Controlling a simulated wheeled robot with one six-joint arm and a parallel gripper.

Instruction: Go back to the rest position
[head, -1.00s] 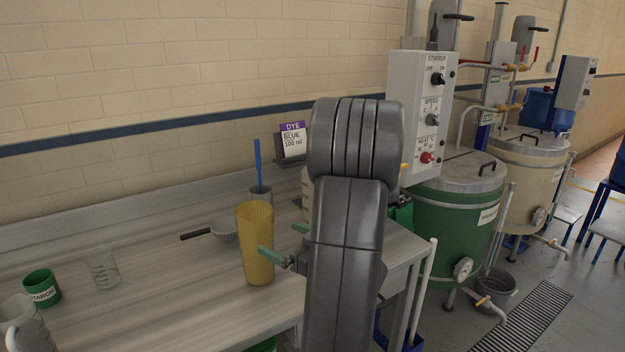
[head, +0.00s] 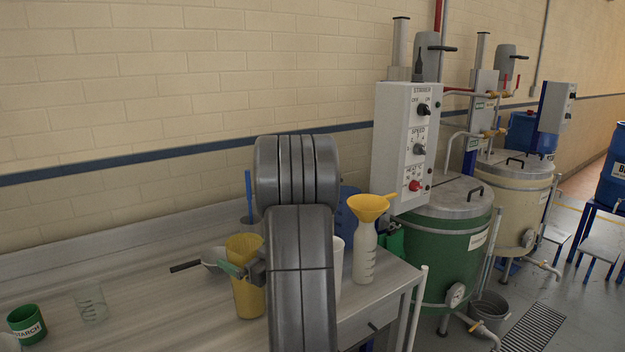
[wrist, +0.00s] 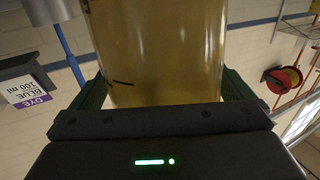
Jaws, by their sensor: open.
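My arm reaches over the bench in the head view and hides part of my gripper. One green finger of my gripper (head: 231,270) shows in front of the yellow cup (head: 246,292), which stands upright on the bench. In the wrist view the yellow cup (wrist: 165,50) fills the middle, with a green finger of my gripper (wrist: 165,92) at either side. The fingers are apart. Whether either one touches the cup cannot be told.
Left on the bench (head: 150,315) are a green starch cup (head: 27,325), a clear beaker (head: 91,304) and a dark-handled scoop (head: 214,258). Right of my arm is a bottle with a yellow funnel (head: 365,250). Beyond it are a control box (head: 407,145) and a green vat (head: 440,240).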

